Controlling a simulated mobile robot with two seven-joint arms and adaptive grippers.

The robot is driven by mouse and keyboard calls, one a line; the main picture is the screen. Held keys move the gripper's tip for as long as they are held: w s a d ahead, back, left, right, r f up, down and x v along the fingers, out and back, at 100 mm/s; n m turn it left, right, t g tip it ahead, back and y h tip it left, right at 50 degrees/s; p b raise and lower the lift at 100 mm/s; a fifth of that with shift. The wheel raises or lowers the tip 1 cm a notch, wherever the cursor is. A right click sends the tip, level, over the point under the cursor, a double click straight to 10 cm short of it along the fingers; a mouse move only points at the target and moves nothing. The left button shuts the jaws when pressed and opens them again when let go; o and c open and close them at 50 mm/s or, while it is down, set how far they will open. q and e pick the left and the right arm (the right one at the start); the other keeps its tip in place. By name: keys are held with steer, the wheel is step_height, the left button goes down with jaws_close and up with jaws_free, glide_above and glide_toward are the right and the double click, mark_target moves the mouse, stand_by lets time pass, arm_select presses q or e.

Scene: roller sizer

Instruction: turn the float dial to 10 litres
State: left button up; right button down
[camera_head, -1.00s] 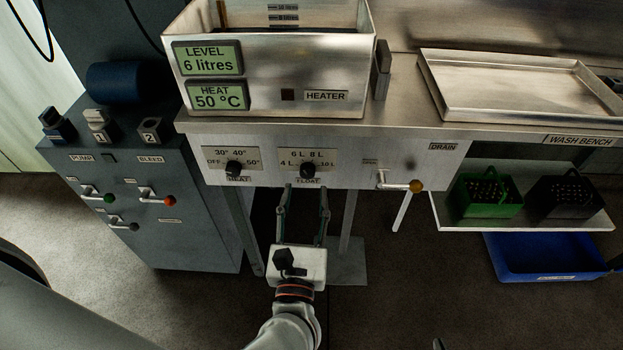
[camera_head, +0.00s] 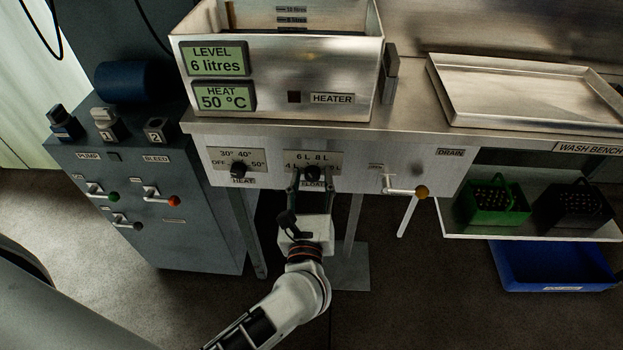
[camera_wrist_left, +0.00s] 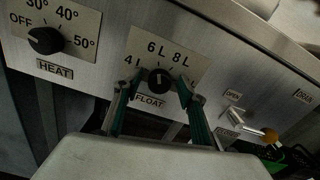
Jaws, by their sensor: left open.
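The float dial (camera_head: 311,172) is a black knob on a scale plate under the tank; "6 L" and "8 L" are readable above it in the head view. It also shows in the wrist view (camera_wrist_left: 159,79), where 4 L, 6 L and 8 L are readable. The 10 L mark is hidden behind a finger. My left gripper (camera_head: 312,181) is at the dial, its fingers open on either side of the knob, as the wrist view also shows (camera_wrist_left: 158,88). I cannot tell whether they touch it. My right gripper is not in view.
The heat dial (camera_head: 239,169) is left of the float dial; the drain lever (camera_head: 405,191) with its yellow knob is to the right. The level display (camera_head: 215,58) reads 6 litres. The pump cabinet (camera_head: 190,235) stands left; a blue bin (camera_head: 545,285) is lower right.

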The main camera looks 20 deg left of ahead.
arm_select(q)
steer(key=c, duration=1.1)
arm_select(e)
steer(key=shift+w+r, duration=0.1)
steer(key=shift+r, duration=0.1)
arm_select(q)
steer(key=shift+r, duration=0.1)
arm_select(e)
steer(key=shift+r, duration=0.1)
